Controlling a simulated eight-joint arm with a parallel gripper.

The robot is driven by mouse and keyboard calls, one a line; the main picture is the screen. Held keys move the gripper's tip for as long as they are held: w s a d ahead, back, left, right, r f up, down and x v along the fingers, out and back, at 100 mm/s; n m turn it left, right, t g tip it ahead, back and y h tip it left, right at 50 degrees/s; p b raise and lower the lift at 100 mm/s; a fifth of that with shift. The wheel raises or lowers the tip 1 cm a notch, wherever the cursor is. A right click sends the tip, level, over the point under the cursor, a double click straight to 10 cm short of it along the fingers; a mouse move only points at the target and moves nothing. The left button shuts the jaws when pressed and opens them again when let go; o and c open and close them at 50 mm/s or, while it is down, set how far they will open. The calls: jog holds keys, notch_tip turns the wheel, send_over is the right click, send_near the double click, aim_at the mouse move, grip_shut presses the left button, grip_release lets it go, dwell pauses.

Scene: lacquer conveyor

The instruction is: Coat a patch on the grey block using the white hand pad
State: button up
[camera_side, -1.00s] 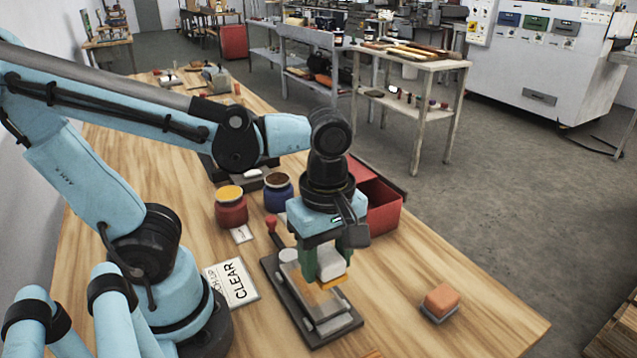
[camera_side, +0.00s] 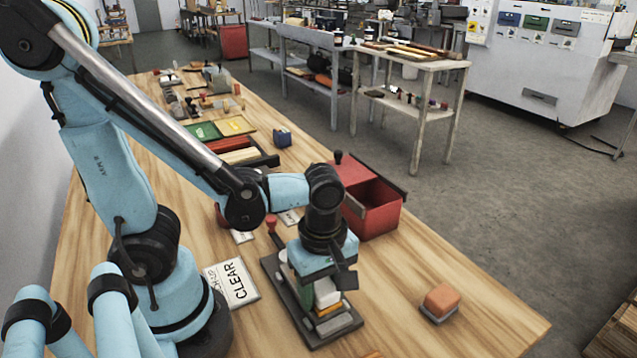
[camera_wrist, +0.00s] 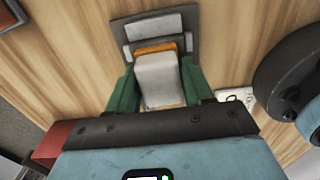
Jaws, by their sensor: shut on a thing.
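My gripper (camera_side: 323,291) has green fingers and is shut on the white hand pad (camera_side: 327,293), which has an orange-yellow underside. In the wrist view the pad (camera_wrist: 160,80) sits between both fingers. The pad is low over a dark grey fixture (camera_side: 281,285) on the bench, towards its near end. The work in the fixture is mostly hidden beneath the pad and gripper, so I cannot tell whether the pad touches it. A light grey bar (camera_side: 333,326) shows at the fixture's near end, and in the wrist view at the top (camera_wrist: 153,27).
A "CLEAR" card (camera_side: 232,283) lies left of the fixture. An orange block on a grey base (camera_side: 440,302) stands to the right. An open red box (camera_side: 374,207) stands behind. The wooden bench between fixture and orange block is clear.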

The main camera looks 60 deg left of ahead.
aim_at(326, 290)
jog(key=a, duration=0.3)
jog(key=shift+a, duration=0.15)
jog(key=shift+a+r, duration=0.15)
jog(key=shift+a, duration=0.65)
jog(key=shift+a+f, duration=0.2)
jog(key=shift+a, duration=1.85)
jog(key=shift+d, duration=4.85)
jog(key=r, duration=0.2)
jog(key=shift+s+d+r, duration=0.1)
jog(key=shift+d+r, duration=0.1)
jog(key=shift+r, duration=3)
